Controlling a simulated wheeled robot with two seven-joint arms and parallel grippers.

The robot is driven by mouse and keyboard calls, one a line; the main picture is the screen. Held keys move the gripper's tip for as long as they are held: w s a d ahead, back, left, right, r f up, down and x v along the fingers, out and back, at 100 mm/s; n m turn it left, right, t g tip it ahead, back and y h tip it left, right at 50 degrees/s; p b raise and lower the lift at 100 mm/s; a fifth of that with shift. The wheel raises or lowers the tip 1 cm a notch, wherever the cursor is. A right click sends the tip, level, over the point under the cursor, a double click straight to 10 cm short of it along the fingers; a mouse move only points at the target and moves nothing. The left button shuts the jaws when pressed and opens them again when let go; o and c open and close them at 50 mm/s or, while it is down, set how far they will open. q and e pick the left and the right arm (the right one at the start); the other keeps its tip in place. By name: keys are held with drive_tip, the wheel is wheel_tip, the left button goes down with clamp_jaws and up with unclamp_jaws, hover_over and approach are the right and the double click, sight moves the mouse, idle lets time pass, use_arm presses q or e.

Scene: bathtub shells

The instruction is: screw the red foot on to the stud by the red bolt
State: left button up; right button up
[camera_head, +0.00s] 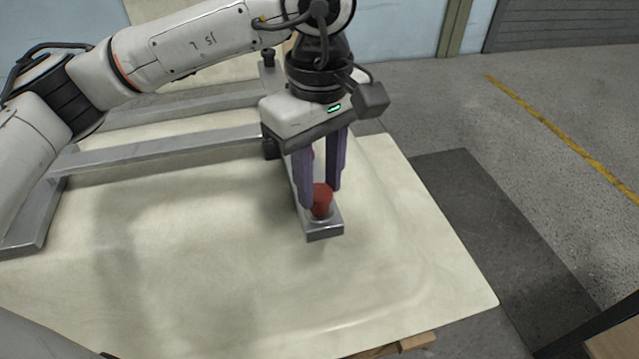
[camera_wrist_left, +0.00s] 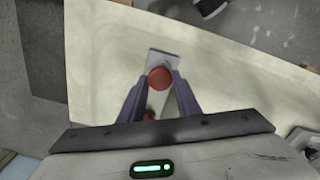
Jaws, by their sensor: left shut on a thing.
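The red foot (camera_head: 322,201) is a short round red piece at the near end of a grey metal bar (camera_head: 325,230). My left gripper (camera_head: 321,190) points down with its purple fingers on either side of the foot, shut on it. In the left wrist view the round top of the foot (camera_wrist_left: 160,77) shows between the fingertips. The stud is hidden under the foot, so I cannot tell how far down it sits. A smaller red piece, likely the red bolt (camera_wrist_left: 148,117), shows partly behind a finger. My right gripper is not in view.
The bar belongs to a grey metal frame (camera_head: 160,152) lying on the pale upturned tub shell (camera_head: 400,250). A black foot (camera_head: 268,58) stands on the frame farther back. The shell's right edge borders a grey floor with a dark mat (camera_head: 490,210). The shell's near right area is clear.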

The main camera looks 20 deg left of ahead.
use_arm(q)
drive_tip(key=o, duration=1.1)
drive_tip(key=shift+c, duration=0.6)
